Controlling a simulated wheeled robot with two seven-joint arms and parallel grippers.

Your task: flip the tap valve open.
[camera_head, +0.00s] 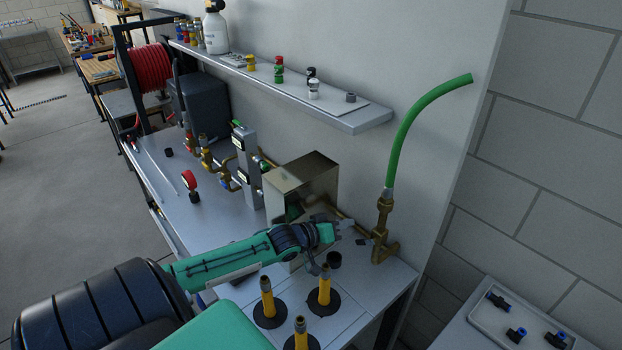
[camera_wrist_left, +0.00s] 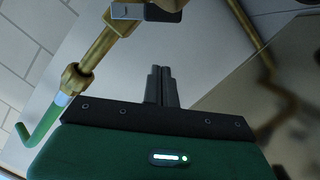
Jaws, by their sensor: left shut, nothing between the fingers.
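The brass tap (camera_head: 383,222) stands upright by the wall at the right end of the bench, with a green hose (camera_head: 410,120) curving up from it. In the left wrist view the brass pipe (camera_wrist_left: 95,50) runs along the upper left, with a flat dark grey lever (camera_wrist_left: 145,12) across it at the top edge. My left gripper (camera_head: 348,225) is just left of the tap, with a small gap visible. Its fingers (camera_wrist_left: 161,85) are together and empty, pointing toward the lever without visible contact. My right gripper is not in view.
A metal box (camera_head: 310,180) stands left of my left gripper. Yellow-handled tools (camera_head: 325,283) stand upright on round dark bases in front. A shelf (camera_head: 365,122) juts from the wall above. A tray of fittings (camera_head: 490,325) lies at right.

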